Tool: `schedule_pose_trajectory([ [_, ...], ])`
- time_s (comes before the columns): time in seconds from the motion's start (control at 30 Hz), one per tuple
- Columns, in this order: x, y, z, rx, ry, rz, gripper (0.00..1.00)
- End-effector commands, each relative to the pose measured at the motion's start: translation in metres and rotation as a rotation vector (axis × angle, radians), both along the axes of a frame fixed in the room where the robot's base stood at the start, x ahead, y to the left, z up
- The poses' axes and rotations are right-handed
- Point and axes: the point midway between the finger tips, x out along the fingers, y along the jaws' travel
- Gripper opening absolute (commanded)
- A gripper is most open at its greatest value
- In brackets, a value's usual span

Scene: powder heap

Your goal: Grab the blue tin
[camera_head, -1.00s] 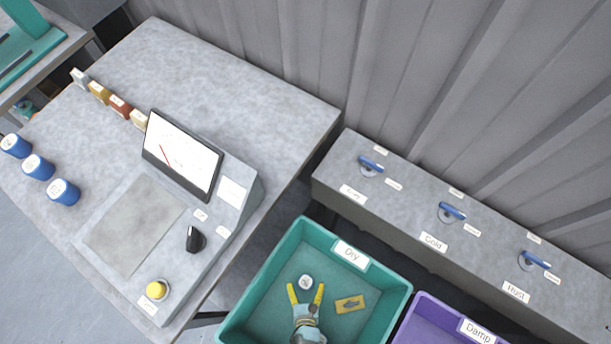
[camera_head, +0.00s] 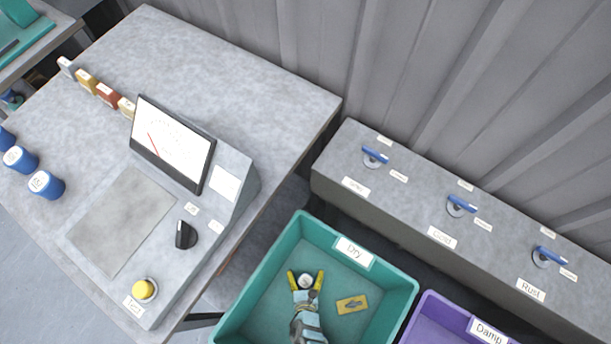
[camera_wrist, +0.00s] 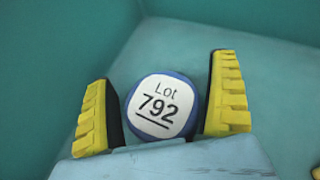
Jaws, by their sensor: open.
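The blue tin (camera_wrist: 160,107) stands inside the teal bin labelled Dry; its white lid reads "Lot 792" in the wrist view. It also shows as a small pale disc in the head view (camera_head: 305,281). My gripper (camera_head: 306,277) is open, with yellow fingers on either side of the tin. In the wrist view my gripper (camera_wrist: 166,100) has a visible gap at the left finger and a narrower gap at the right finger. The lower part of the tin is hidden behind the gripper body.
The teal bin's walls (camera_head: 258,275) surround my gripper. A yellow card (camera_head: 352,304) lies in the bin to the right. A purple bin (camera_head: 433,312) labelled Damp stands to the right. Several other blue tins (camera_head: 46,185) stand on the table at left, near a meter console (camera_head: 172,145).

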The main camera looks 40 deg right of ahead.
Motion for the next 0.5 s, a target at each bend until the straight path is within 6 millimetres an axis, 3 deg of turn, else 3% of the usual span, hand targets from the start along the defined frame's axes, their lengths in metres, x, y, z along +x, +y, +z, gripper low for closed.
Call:
schedule_pose_trajectory([
  [0.1, -0.0003, 0.0001, 0.0004, 0.0, 0.0, 0.0, 0.9],
  [0.13, -0.0004, 0.0001, 0.0003, 0.001, 0.001, 0.0, 0.86],
  [0.43, -0.0003, 0.0003, 0.0005, 0.0, 0.0, 0.0, 0.0],
  [0.5, -0.0004, 0.0002, 0.0004, 0.0, 0.0, 0.0, 0.0],
])
